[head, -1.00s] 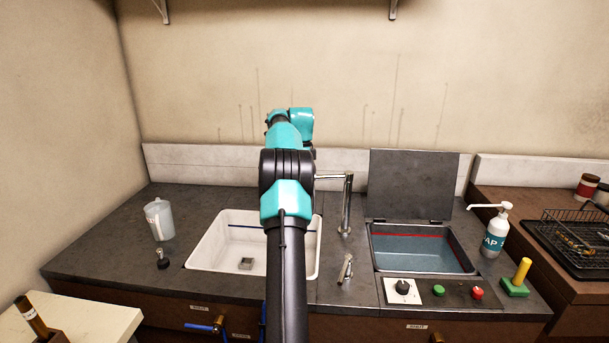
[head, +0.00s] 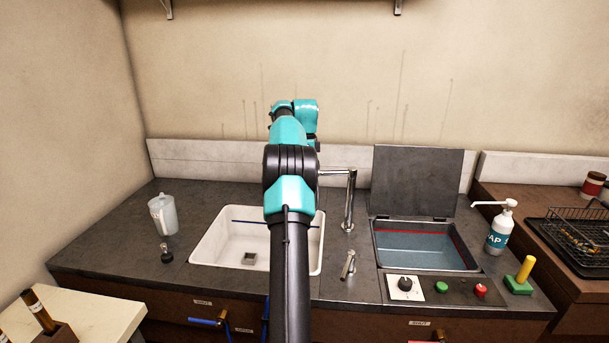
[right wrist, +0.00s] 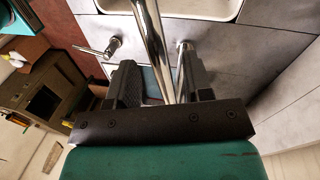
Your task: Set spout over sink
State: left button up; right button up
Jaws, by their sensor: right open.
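The chrome spout (head: 335,172) runs left from its tall post (head: 350,200) toward the right side of the white sink (head: 205,245). Its far end is hidden behind my arm in the head view. In the right wrist view the spout's chrome tube (right wrist: 150,35) passes between the fingers of my right gripper (right wrist: 160,85), which is open around it. A second chrome piece (right wrist: 182,58) stands by the right finger. A corner of the sink (right wrist: 190,7) shows at the top there. My left gripper is not in view.
A short chrome tap lever (head: 348,264) stands in front of the post. A basin of blue liquid (head: 425,250) with its lid (head: 418,182) raised is at the right. A clear jug (head: 163,215) is left of the sink. A soap bottle (head: 501,230) stands at the right.

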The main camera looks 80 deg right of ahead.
jog(key=shift+r, duration=1.2)
jog(key=shift+a, duration=0.1)
jog(key=s+a+r, duration=0.1)
jog(key=a, duration=1.4)
jog(key=shift+s+a+r, duration=0.25)
jog(key=shift+s+a, duration=0.1)
jog(key=shift+s, duration=0.05)
